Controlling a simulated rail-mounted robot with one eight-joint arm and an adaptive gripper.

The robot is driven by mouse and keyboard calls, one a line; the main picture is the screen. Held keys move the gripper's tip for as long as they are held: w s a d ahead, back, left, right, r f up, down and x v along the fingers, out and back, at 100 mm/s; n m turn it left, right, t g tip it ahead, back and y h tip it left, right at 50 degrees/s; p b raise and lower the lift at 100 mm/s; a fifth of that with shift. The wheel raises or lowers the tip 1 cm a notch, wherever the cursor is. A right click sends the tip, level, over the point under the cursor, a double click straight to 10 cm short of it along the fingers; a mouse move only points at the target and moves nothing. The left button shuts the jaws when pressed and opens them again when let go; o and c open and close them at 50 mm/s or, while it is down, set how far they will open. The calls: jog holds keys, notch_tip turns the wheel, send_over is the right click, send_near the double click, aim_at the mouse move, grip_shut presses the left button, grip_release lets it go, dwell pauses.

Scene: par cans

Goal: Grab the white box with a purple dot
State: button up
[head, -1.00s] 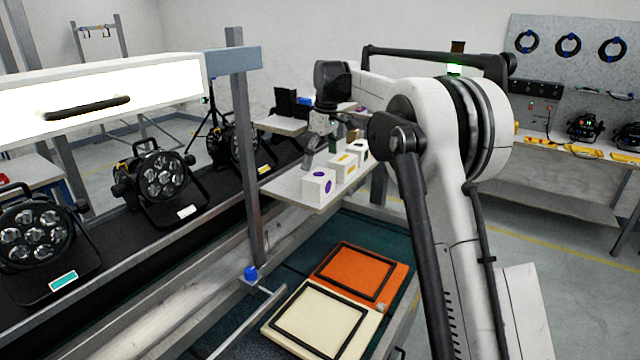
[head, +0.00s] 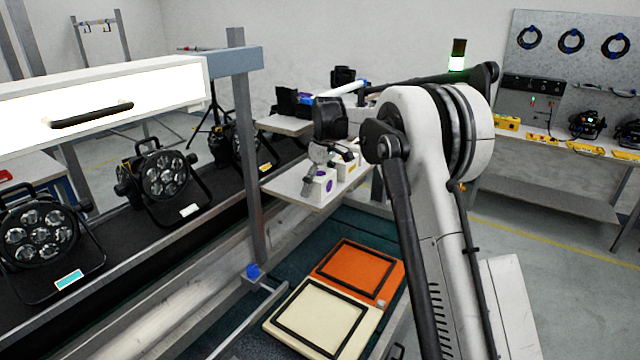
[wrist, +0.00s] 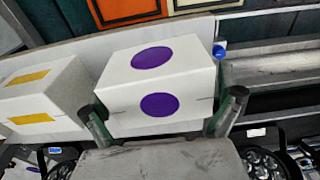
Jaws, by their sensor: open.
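The white box with a purple dot (head: 325,184) stands at the near end of a small pale shelf (head: 292,187). In the wrist view this box (wrist: 157,80) fills the middle, with a purple oval on two of its faces. My gripper (wrist: 163,101) is open, with one dark green fingertip near each side of the box's near face. I cannot tell whether either finger touches it. In the head view my gripper (head: 311,186) is at the box and covers part of it.
A white box with yellow marks (wrist: 42,95) stands left of the purple-dot box in the wrist view. An orange tray (head: 357,272) and a cream tray (head: 320,312) lie below the shelf. An upright metal post (head: 246,150) rises left of the shelf.

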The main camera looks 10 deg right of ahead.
jog(key=c, duration=1.3)
jog(key=shift+r, duration=0.1)
